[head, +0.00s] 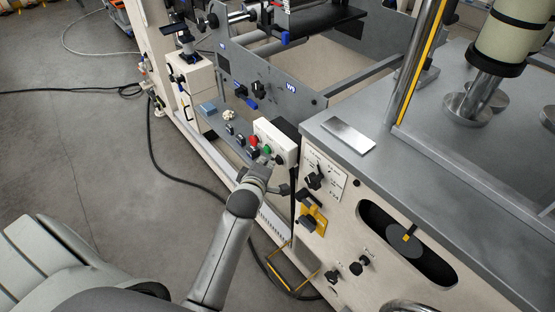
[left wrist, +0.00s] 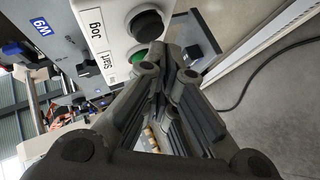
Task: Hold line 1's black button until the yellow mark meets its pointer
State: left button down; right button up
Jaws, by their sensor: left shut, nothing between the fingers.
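A white control box (head: 282,146) carries a red button (head: 253,139), a green button (head: 267,149) and a black button (head: 279,160). In the left wrist view, the black button (left wrist: 146,25) and green button (left wrist: 138,56) are beside the labels "Start" and "Jog". My left gripper (head: 268,166) is shut and empty, close to the box's front. In the left wrist view its fingertips (left wrist: 170,55) are near both buttons; I cannot tell whether they touch. A yellow mark (head: 409,238) shows on a dark disc in an oval opening; I cannot make out a pointer.
A grey table top (head: 440,175) with a metal plate (head: 348,136) lies right of the box. Knobs and a yellow-backed switch (head: 315,220) are on the cabinet face below.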

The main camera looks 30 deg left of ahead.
pick_arm(q)
jog(key=shift+s+a, duration=0.1)
jog(key=shift+s, duration=0.1)
jog(key=s, duration=0.1)
jog(key=s+a+p, duration=0.1)
jog(key=s, duration=0.1)
jog(key=s+a+p, duration=0.1)
jog(key=shift+s, duration=0.35)
dwell(0.6)
